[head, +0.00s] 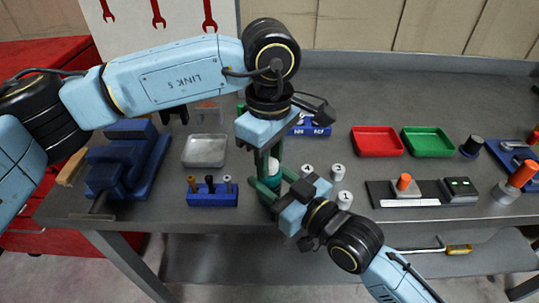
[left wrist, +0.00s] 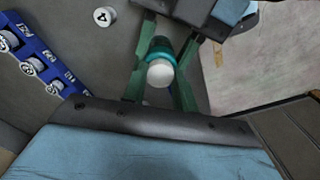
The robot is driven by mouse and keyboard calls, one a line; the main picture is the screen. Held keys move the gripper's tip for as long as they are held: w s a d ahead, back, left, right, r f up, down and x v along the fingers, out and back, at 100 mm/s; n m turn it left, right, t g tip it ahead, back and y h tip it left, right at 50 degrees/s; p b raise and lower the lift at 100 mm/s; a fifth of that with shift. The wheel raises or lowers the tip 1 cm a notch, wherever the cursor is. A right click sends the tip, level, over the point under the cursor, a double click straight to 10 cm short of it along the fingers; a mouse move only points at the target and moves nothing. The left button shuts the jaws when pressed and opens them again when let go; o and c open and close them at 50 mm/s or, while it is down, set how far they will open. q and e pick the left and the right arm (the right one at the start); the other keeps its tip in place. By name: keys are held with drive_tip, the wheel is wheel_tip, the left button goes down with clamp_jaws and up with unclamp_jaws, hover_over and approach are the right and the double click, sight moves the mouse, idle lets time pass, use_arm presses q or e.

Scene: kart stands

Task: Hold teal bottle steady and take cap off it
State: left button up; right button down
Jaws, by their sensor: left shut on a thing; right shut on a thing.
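The teal bottle (head: 268,184) stands upright near the front edge of the workbench, partly hidden by my fingers. Its white cap (head: 273,166) is at the top. My left gripper (head: 269,161) points down from above, shut on the cap with a green finger on each side. My right gripper (head: 266,191) comes in from the lower right, shut on the bottle's body. In the left wrist view the white cap (left wrist: 160,73) sits in line with the teal bottle (left wrist: 161,47), between green fingers. I cannot tell whether the cap is loose.
Several numbered white cylinders (head: 338,172) stand close to the right of the bottle. A blue holder (head: 212,199) and a metal tray (head: 204,151) are to its left, near a blue vise (head: 125,165). Red (head: 377,141) and green (head: 428,142) trays lie farther right.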

use_arm(q)
drive_tip(key=n, duration=0.5)
drive_tip(key=shift+n, duration=0.4)
drive_tip(key=n, duration=1)
drive_tip(key=shift+n, duration=0.4)
drive_tip(key=n, duration=0.8)
drive_tip(key=shift+n, duration=0.4)
drive_tip(key=n, duration=0.3)
drive_tip(key=shift+n, duration=0.3)
drive_tip(key=n, duration=0.5)
